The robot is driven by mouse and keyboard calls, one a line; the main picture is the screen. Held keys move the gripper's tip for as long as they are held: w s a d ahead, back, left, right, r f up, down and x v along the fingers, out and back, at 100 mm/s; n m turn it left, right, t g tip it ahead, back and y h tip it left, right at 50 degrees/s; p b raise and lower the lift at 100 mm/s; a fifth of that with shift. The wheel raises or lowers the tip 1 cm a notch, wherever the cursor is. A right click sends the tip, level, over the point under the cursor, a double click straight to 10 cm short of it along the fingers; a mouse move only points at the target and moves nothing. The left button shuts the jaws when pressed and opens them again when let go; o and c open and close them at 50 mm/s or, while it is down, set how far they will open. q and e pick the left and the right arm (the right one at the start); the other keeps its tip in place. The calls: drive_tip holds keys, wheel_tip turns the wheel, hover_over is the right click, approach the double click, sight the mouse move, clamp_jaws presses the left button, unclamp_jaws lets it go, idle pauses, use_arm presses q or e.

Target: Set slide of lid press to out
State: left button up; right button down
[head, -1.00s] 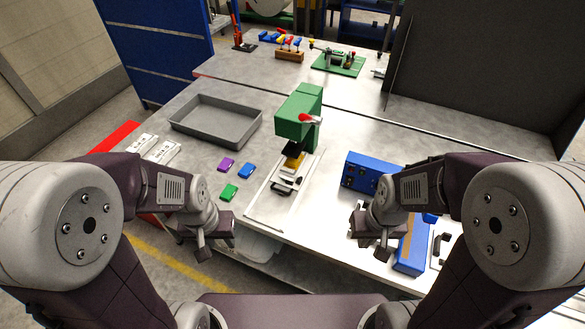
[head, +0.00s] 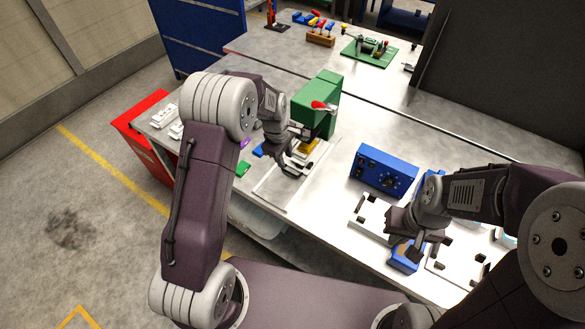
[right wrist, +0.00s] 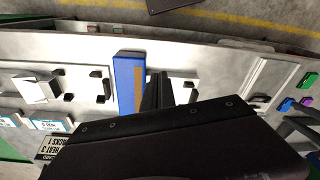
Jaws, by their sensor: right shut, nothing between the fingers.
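The lid press (head: 318,100) is a green frame with a red lever, standing mid-table. Its slide carries a yellow piece (head: 309,146) beneath the head, with the slide's front part on a pale base plate (head: 268,190). My left gripper (head: 292,166) is low over the front of the slide, by its dark handle. The fingers and handle overlap, so I cannot tell whether they touch or whether the gripper is open. My right gripper (head: 414,246) is shut and empty above a blue block with a brown top (head: 404,260). Its fingers also show in the right wrist view (right wrist: 160,92).
A blue control box (head: 385,170) stands right of the press. Pale fixtures (head: 370,215) lie near the right arm. A green piece (head: 243,168) lies left of the base plate. A tall dark panel (head: 490,80) bounds the right back. My left arm hides the grey tray.

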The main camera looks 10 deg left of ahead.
sight(290, 172)
use_arm(q)
drive_tip(key=f, duration=0.2)
drive_tip(key=w+f+p, duration=0.1)
drive_tip(key=f, duration=0.2)
drive_tip(key=d+f, duration=0.1)
drive_tip(key=f, duration=0.2)
drive_tip(key=shift+w+f, duration=0.1)
drive_tip(key=shift+w, duration=0.25)
drive_tip(key=shift+a+f, duration=0.1)
drive_tip(key=shift+f, duration=0.2)
clamp_jaws()
drive_tip(key=shift+w+r, duration=0.1)
idle(0.5)
